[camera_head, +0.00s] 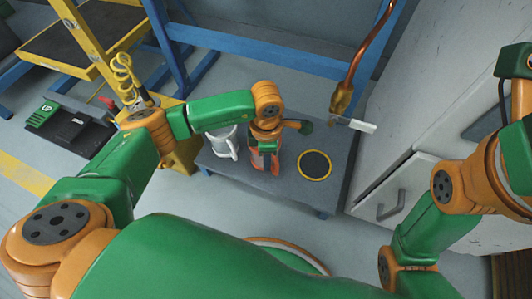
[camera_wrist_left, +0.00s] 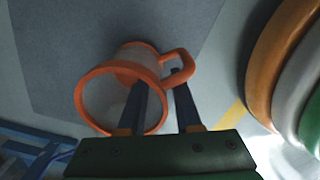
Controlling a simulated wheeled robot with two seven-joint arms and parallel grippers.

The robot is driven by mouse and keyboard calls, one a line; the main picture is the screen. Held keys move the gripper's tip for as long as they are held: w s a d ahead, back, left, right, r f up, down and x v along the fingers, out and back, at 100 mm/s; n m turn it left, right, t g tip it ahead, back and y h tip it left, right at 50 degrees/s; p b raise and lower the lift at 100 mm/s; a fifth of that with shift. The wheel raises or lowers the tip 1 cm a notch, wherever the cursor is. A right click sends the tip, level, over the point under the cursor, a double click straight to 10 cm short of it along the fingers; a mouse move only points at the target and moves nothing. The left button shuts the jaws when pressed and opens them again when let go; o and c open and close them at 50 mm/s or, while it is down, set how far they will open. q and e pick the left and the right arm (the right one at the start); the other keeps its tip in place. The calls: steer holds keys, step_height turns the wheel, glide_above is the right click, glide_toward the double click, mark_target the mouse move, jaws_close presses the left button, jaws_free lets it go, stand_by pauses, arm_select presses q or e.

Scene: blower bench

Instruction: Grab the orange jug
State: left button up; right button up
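The orange jug (camera_wrist_left: 90,80) has an orange rim and handle and a pale grey body. In the left wrist view it appears mouth toward the camera, with its handle at upper right. My left gripper (camera_wrist_left: 160,85) is at the jug with its fingers apart. One finger overlaps the mouth and the other is on the handle side. I cannot tell whether either finger touches it. In the head view my left gripper (camera_head: 265,150) points down over the orange jug (camera_head: 274,165), which it partly hides. My right arm is at the right; its gripper is out of view.
A white jug (camera_head: 225,143) stands on the grey table (camera_head: 335,145) just left of the orange one. A black disc with a yellow ring (camera_head: 315,165) lies to the right. A copper hose (camera_head: 370,45) hangs behind. A white cabinet (camera_head: 395,190) stands at right.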

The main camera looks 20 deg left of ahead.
arm_select(q)
jaws_close()
stand_by(1.2)
